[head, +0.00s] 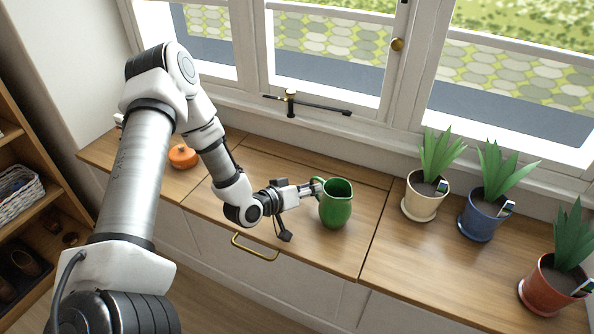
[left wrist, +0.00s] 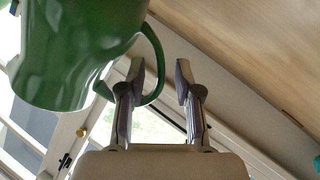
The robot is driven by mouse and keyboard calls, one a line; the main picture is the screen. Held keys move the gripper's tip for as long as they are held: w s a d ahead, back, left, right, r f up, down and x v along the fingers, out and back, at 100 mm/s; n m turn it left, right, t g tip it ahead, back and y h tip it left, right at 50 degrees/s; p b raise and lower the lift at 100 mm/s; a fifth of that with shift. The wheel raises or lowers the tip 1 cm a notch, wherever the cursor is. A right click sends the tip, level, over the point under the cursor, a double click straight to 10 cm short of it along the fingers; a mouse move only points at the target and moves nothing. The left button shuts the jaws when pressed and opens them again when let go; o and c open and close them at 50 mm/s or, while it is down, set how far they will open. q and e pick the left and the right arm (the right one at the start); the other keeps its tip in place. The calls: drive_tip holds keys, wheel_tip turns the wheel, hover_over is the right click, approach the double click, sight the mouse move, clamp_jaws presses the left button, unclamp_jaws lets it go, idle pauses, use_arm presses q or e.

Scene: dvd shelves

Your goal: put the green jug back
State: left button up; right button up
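The green jug (head: 336,207) stands upright on the wooden counter (head: 290,254) below the window, its handle facing left. My left gripper (head: 311,189) is at the handle, coming from the left. In the left wrist view the jug (left wrist: 70,50) fills the upper left, and its handle curves between the two fingers of my left gripper (left wrist: 161,75). The fingers are apart, with a gap between the handle and the right-hand finger. One finger overlaps the handle loop; whether it touches the handle I cannot tell. My right gripper is not in view.
Potted plants in a cream pot (head: 424,195), a blue pot (head: 478,222) and a red pot (head: 550,286) stand to the right. An orange pot-like object (head: 183,156) is at the left. A shelf with a basket (head: 18,192) is at the far left. Counter between jug and cream pot is clear.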

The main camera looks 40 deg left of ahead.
use_arm(q)
drive_tip(key=p+v, duration=0.5)
drive_tip(key=v, duration=0.6)
